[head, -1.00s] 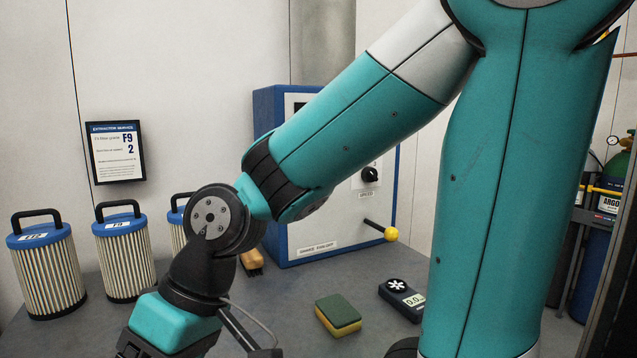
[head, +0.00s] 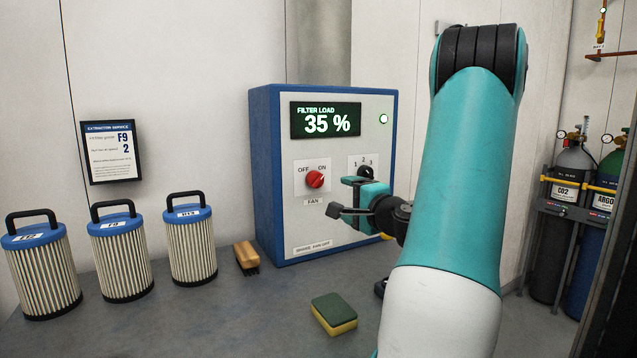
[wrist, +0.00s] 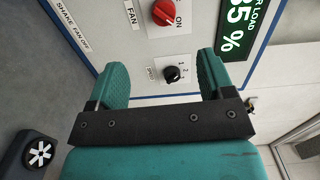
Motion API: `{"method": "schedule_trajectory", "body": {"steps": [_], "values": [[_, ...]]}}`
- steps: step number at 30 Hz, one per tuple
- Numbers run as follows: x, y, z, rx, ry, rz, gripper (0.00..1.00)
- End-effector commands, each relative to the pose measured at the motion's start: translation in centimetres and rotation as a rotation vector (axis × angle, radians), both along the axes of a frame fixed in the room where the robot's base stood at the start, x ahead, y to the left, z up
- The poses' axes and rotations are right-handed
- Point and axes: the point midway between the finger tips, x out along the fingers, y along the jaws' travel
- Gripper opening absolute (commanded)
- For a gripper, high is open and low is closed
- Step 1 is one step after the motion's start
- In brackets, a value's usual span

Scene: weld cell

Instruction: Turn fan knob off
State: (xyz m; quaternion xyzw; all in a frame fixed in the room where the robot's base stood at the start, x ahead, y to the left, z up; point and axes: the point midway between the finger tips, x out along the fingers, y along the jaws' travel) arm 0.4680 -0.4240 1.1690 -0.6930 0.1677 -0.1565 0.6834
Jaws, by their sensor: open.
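The red fan knob (head: 315,179) is on the front of the blue and white extraction unit (head: 268,180), between the labels OFF and ON. Its pointer appears turned up and right, toward ON. My gripper (head: 343,197) is open and empty, in front of the panel, right of and a little below the fan knob and apart from it. In the wrist view the red knob (wrist: 164,13) is at the top edge, beyond the two teal fingers (wrist: 162,74). The black speed knob (wrist: 172,73) shows between the fingers.
Several filters, a brush (head: 246,257) and a sponge (head: 334,313) stand on the bench. Gas cylinders (head: 570,215) are at the right. My gripper partly hides the speed knob (head: 366,172).

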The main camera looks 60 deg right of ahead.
Motion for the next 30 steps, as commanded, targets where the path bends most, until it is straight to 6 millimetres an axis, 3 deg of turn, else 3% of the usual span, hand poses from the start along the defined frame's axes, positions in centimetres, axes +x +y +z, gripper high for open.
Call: {"method": "schedule_trajectory", "body": {"steps": [3,7,21,30], "values": [[-0.7,-1.1,0.3,0.011,-0.021,-0.041,0.75],[0.5,-1.8,0.6,0.014,-0.022,-0.04,0.75],[9.7,-6.6,0.7,0.009,-0.02,-0.037,0.75],[13.6,-8.9,0.4,0.009,-0.019,-0.04,0.75]]}}
